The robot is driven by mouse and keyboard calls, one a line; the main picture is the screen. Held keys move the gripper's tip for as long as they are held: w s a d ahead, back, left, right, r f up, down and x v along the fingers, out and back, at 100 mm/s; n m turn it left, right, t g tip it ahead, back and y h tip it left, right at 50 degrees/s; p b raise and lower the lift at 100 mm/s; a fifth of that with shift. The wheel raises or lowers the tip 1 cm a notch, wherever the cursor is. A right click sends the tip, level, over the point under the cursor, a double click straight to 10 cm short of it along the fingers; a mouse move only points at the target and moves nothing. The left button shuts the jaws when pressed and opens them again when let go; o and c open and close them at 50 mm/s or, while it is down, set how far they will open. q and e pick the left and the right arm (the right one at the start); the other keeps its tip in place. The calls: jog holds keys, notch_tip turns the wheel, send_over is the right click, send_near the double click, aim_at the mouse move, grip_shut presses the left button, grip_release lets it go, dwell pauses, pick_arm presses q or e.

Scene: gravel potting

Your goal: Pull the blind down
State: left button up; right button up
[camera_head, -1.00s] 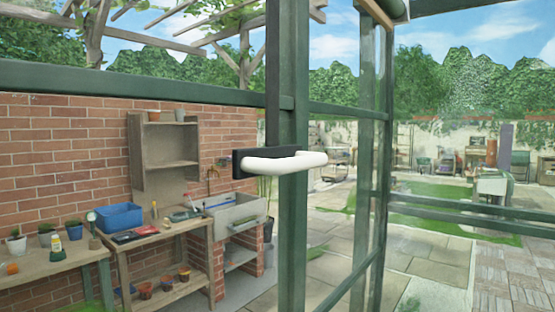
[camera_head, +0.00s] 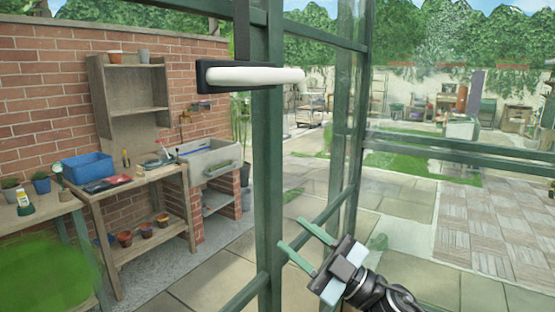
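I cannot make out a blind in the head view. My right gripper (camera_head: 290,232) comes in from the lower right, pointing up and to the left. Its two green fingers are apart and nothing shows between them. It appears in front of the green glazed frame (camera_head: 268,170), below a white bar handle (camera_head: 255,76) on a black mount. I cannot tell whether a fingertip touches the frame. My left gripper is not in view.
Beyond the glazing, a wooden potting bench (camera_head: 140,180) holds a blue crate (camera_head: 88,167), near a grey sink (camera_head: 210,160). Another bench (camera_head: 40,212) stands at the left. A blurred green shape (camera_head: 45,272) covers the lower left corner. Paving lies to the right.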

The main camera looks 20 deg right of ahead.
notch_tip(320, 180, up, 15)
jog(key=s+a+n+g+y, duration=0.1)
jog(key=s+n+g+y, duration=0.25)
jog(key=n+g, duration=0.6)
jog(key=n+t+h+b, duration=0.2)
jog(key=n+h, duration=0.1)
jog(key=n, duration=0.1)
send_near(289, 75)
jog(key=x, duration=0.3)
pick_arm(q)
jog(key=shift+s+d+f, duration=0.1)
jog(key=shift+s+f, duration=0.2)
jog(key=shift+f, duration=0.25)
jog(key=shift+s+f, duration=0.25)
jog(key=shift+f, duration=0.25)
pick_arm(e)
jog(key=shift+w+a+f, duration=0.15)
jog(key=shift+f, duration=0.05)
jog(key=shift+a, duration=0.1)
